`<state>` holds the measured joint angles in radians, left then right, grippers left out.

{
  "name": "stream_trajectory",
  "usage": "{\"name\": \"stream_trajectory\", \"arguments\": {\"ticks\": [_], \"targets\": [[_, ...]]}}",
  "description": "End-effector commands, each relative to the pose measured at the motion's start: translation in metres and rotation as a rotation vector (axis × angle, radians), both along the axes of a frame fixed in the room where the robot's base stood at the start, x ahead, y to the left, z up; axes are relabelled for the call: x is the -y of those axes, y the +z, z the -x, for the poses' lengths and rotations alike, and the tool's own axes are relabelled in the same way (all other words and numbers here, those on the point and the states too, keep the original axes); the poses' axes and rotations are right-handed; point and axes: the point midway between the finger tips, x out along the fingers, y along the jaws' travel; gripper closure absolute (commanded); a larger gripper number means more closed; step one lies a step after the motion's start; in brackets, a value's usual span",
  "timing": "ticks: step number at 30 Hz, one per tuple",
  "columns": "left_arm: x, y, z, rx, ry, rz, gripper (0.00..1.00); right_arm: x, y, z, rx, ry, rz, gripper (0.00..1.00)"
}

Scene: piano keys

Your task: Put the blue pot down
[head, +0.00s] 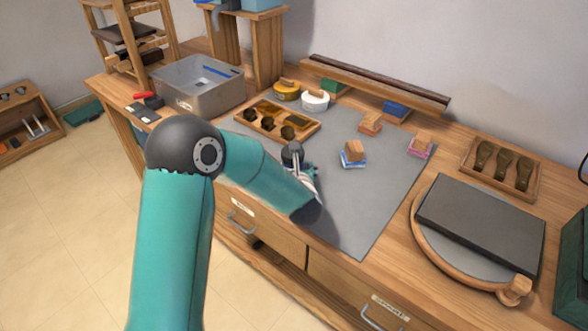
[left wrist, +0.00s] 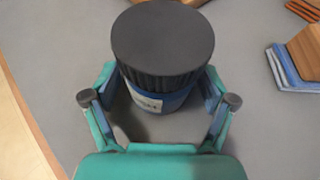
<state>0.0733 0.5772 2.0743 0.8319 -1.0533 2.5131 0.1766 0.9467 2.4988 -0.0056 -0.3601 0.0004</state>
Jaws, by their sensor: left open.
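The blue pot (left wrist: 172,101) has a ribbed black lid (left wrist: 163,40) and a pale label. In the left wrist view it stands upright on the grey mat between the fingers of my left gripper (left wrist: 160,84). The fingers are open, one on each side of the pot; whether either touches it I cannot tell. In the head view my left gripper (head: 300,170) is low over the mat, and the dark lid (head: 292,151) shows at its tip. The pot's body is mostly hidden there. My right gripper is not in view.
The grey mat (head: 362,211) is bare to the front right of the gripper. A wooden tray (head: 268,131) of dark pieces lies just behind it. A wooden block on blue sheets (head: 352,159) is to the right. A turntable with a dark slab (head: 482,222) is farther right.

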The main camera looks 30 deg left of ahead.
Motion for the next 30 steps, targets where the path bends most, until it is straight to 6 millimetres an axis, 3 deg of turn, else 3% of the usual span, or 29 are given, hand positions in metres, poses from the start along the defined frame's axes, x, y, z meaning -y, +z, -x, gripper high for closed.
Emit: {"name": "stream_trajectory", "arguments": {"ticks": [8,22,30], "targets": [[0.004,0.004,0.003,0.002,-0.001,0.000,0.16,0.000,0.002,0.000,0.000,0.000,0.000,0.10],[0.056,0.037,0.064,0.003,-0.004,0.000,0.16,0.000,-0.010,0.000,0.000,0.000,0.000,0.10],[0.071,0.048,0.083,0.002,-0.001,0.000,0.16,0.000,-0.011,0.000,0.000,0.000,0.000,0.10]]}}
